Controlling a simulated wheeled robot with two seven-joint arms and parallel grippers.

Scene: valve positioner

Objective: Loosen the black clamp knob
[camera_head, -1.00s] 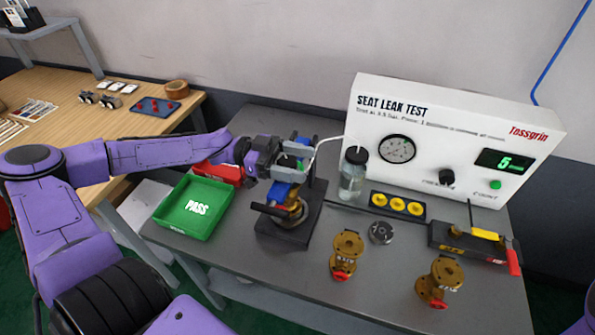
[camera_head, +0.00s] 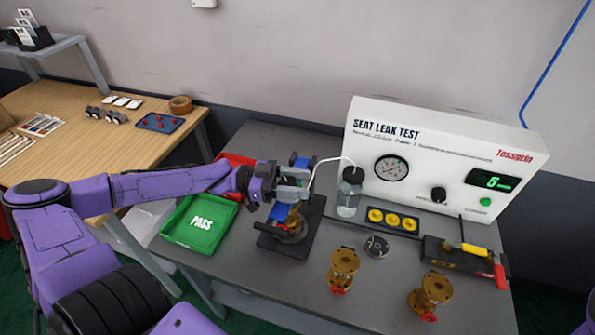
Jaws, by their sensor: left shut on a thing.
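The clamp fixture is a black stand on a dark base plate (camera_head: 268,242) on the grey table, with a brass valve (camera_head: 292,222) and blue parts in it. My left gripper (camera_head: 298,184) reaches in from the left over the top of this fixture. Its grey fingers are closed at the upper part of the clamp, around the black clamp knob, which the fingers mostly hide. I cannot tell how far the knob is turned. My right gripper is not in view.
A green PASS tray (camera_head: 178,236) and a red tray (camera_head: 240,160) lie left of the fixture. A bottle (camera_head: 348,197) with a tube stands close on the right. The white leak tester (camera_head: 435,150) stands behind. Two loose brass valves (camera_head: 342,270) (camera_head: 430,292) stand in front.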

